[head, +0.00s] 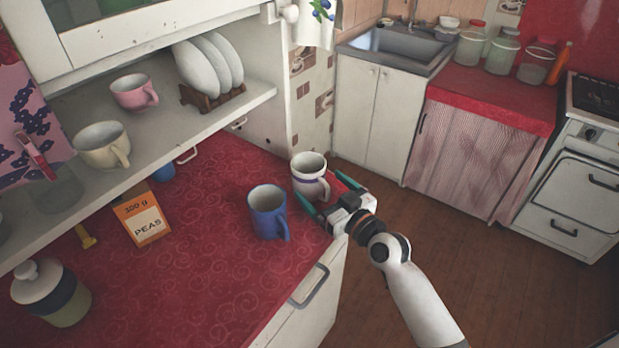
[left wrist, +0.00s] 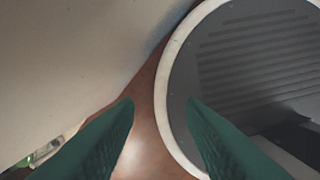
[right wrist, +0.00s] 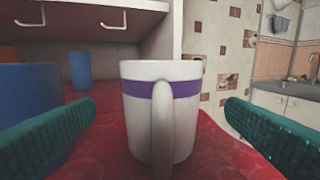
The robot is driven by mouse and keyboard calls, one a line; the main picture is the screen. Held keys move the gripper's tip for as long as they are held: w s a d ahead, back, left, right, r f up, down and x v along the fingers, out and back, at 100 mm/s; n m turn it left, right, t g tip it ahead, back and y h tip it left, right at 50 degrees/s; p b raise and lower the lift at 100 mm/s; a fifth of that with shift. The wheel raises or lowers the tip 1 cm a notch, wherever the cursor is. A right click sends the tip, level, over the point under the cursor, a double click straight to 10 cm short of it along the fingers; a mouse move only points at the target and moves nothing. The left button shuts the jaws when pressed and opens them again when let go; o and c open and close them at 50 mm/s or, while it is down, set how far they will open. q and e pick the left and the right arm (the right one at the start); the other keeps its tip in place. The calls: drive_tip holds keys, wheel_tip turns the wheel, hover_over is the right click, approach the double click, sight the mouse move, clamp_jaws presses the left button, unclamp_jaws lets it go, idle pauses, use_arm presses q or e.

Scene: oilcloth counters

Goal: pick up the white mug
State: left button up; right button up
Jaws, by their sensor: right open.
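The white mug (head: 309,172) with a purple band stands upright on the red counter near its right end. In the right wrist view the mug (right wrist: 140,105) is centred, its handle facing the camera. My right gripper (head: 325,192) is open, its green fingers on either side of the mug's line in the wrist view, with a gap to each side. I cannot tell how far the fingertips reach along the mug. My left gripper (left wrist: 160,102) is open and empty, shown only in its own wrist view, over a round grey and white surface.
A blue mug (head: 267,212) stands close to the left of the white mug. A peas box (head: 142,217) and a lidded jar (head: 52,292) are farther left. The shelf (head: 185,130) above holds a pink mug (head: 134,91), a cream mug (head: 102,145) and plates (head: 205,66).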

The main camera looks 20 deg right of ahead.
sight(319, 184)
drive_tip(key=x, duration=0.3)
drive_tip(key=shift+w+f, duration=0.1)
drive_tip(key=shift+w, duration=0.05)
drive_tip(key=shift+c, duration=0.3)
drive_tip(key=c, duration=1.2)
